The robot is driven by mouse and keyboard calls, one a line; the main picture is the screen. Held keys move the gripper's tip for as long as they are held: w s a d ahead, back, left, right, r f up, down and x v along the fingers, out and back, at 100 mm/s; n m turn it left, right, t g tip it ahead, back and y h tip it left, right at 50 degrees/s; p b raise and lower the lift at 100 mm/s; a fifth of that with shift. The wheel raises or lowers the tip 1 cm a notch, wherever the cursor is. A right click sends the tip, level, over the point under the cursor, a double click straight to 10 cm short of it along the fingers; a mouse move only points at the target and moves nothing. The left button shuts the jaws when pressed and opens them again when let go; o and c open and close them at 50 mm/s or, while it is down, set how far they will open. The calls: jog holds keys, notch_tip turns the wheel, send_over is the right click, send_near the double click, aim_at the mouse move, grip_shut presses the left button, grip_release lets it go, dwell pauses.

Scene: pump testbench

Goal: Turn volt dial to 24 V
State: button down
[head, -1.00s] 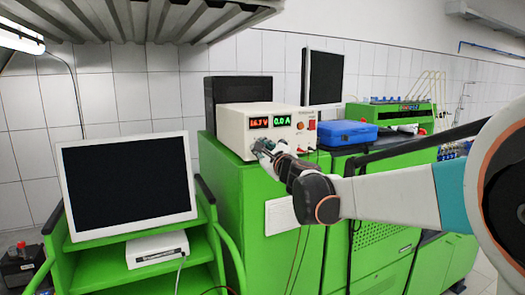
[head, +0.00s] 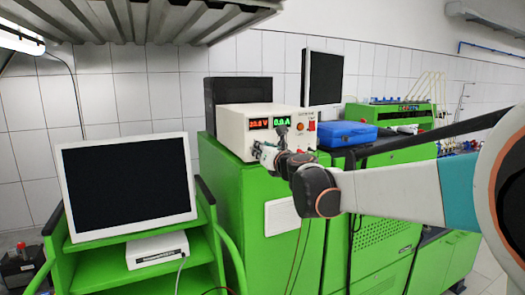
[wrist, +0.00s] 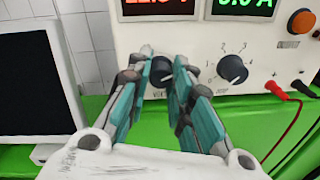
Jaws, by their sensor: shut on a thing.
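The beige power supply (head: 234,130) stands on the green cabinet. Its red volt display (head: 260,124) reads roughly 22 to 23 V; the last digits are blurred, and its top is cut off in the wrist view (wrist: 158,8). The green amp display (head: 283,121) reads 0.0 A. The black volt dial (wrist: 161,74) is on the front panel, partly hidden by my fingers. My gripper (wrist: 160,68) is shut on the volt dial, one finger on each side. In the head view my gripper (head: 262,154) is at the lower front of the supply.
A second black dial (wrist: 232,69) is close to the right of my fingers. An orange button (wrist: 302,21) and plugged red and black leads (wrist: 276,87) are further right. A blue case (head: 347,134) and a monitor (head: 127,187) flank the supply.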

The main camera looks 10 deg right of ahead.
jog(key=shift+m, duration=1.1)
jog(key=c, duration=1.4)
grip_release()
jog(key=s, duration=0.4)
jog(key=s+d, duration=0.1)
jog(key=s, duration=0.2)
jog(key=s+d, duration=0.1)
jog(key=s, duration=0.3)
jog(key=shift+s+d+r, duration=0.25)
jog(key=shift+s, duration=0.1)
